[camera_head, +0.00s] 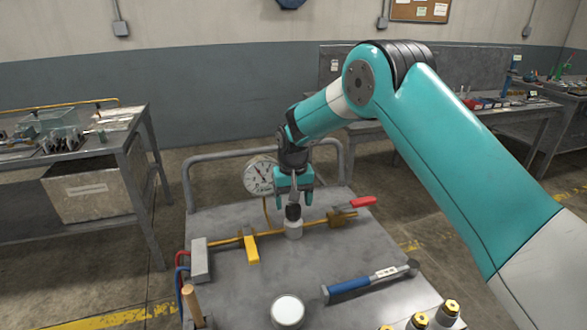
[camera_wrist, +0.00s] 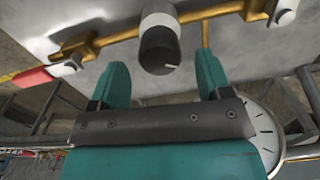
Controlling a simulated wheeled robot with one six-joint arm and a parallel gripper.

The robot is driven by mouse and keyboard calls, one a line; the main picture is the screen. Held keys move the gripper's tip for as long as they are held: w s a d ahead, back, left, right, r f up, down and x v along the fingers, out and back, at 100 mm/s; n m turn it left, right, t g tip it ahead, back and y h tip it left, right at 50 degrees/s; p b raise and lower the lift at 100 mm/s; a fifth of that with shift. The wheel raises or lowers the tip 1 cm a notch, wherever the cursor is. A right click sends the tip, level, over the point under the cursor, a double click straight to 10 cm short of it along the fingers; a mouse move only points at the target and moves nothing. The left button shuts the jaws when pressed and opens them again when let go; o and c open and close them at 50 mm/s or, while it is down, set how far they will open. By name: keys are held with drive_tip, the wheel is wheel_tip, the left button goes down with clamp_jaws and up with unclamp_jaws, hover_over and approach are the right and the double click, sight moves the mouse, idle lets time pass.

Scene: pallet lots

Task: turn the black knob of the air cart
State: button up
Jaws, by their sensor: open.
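The black knob (camera_head: 293,212) stands on a white collar (camera_head: 293,230) on the brass pipe of the air cart (camera_head: 240,285). In the wrist view the knob (camera_wrist: 159,52) shows a pale line on its end face. My gripper (camera_head: 294,196) points down just above the knob. Its two teal fingers (camera_wrist: 163,76) are open and apart, with the knob in line with the gap between them. Nothing is held. I cannot tell whether the fingertips have reached down around the knob.
A pressure gauge (camera_head: 260,175) stands behind the gripper at left. A red valve handle (camera_head: 363,202) lies to the right and a yellow handle (camera_head: 251,249) to the left. A blue-handled tool (camera_head: 350,288) and a white round object (camera_head: 288,311) lie in front.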

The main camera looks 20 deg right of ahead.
sight(293, 206)
wheel_tip(293, 206, up, 15)
drive_tip(key=b, duration=0.1)
drive_tip(key=shift+f, duration=0.15)
drive_tip(key=s+a+r+n+y, duration=0.1)
drive_tip(key=s+r+n, duration=0.15)
drive_tip(key=s, duration=0.55)
drive_tip(key=s+a+r+n+y, duration=0.1)
drive_tip(key=s+a+r+n, duration=0.15)
drive_tip(key=s, duration=0.55)
drive_tip(key=s+a+f+n+y, duration=0.1)
drive_tip(key=s+n+y, duration=0.1)
drive_tip(key=s, duration=2)
drive_tip(key=shift+f+n, duration=0.2)
drive_tip(key=shift+n, duration=0.3)
drive_tip(key=shift+s, duration=0.1)
